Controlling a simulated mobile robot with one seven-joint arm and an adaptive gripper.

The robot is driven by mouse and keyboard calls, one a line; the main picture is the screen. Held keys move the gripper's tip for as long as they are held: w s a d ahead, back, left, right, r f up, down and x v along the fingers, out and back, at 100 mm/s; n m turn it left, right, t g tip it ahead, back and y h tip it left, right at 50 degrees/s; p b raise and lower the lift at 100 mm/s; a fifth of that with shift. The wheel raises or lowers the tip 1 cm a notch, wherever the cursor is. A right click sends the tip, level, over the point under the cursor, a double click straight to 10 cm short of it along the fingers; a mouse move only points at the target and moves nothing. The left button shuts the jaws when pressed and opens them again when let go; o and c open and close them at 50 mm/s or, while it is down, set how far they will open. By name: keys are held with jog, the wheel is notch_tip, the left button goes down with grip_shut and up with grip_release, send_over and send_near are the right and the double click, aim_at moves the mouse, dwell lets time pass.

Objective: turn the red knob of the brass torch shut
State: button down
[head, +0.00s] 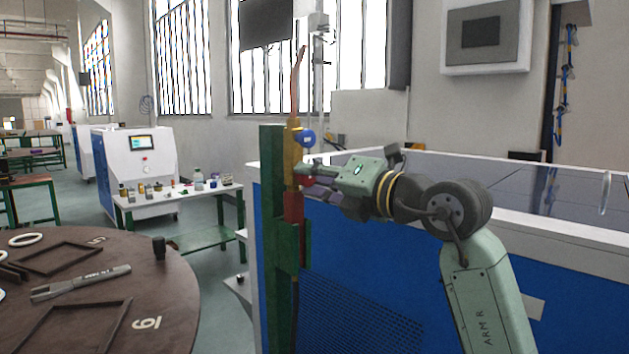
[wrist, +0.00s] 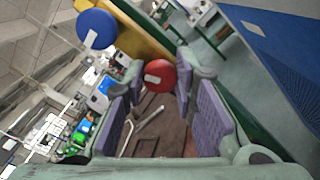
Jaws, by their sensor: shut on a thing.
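The brass torch (head: 291,152) stands upright on a green post, and a copper-coloured tip rises from its top. Its blue knob (head: 305,137) sticks out just above my gripper (head: 304,178). In the wrist view the torch body (wrist: 138,36) runs past the top, with the blue knob (wrist: 96,29) at upper left. The red knob (wrist: 161,76) lies between my purple-padded fingertips, which are shut on it. My gripper reaches in from the right, roughly level.
The green post (head: 270,220) carries the torch in front of a blue and white machine (head: 400,270). A round brown table (head: 120,300) with frames and a tool stands at left. A small table (head: 210,194) with bottles stands behind.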

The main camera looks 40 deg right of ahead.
jog(key=shift+m, duration=2.2)
jog(key=c, duration=1.3)
grip_release()
jog(key=shift+s, duration=0.15)
jog(key=s, duration=0.7)
jog(key=s+d, duration=0.1)
jog(key=s, duration=0.3)
jog(key=shift+s, duration=0.35)
jog(key=shift+f, duration=0.1)
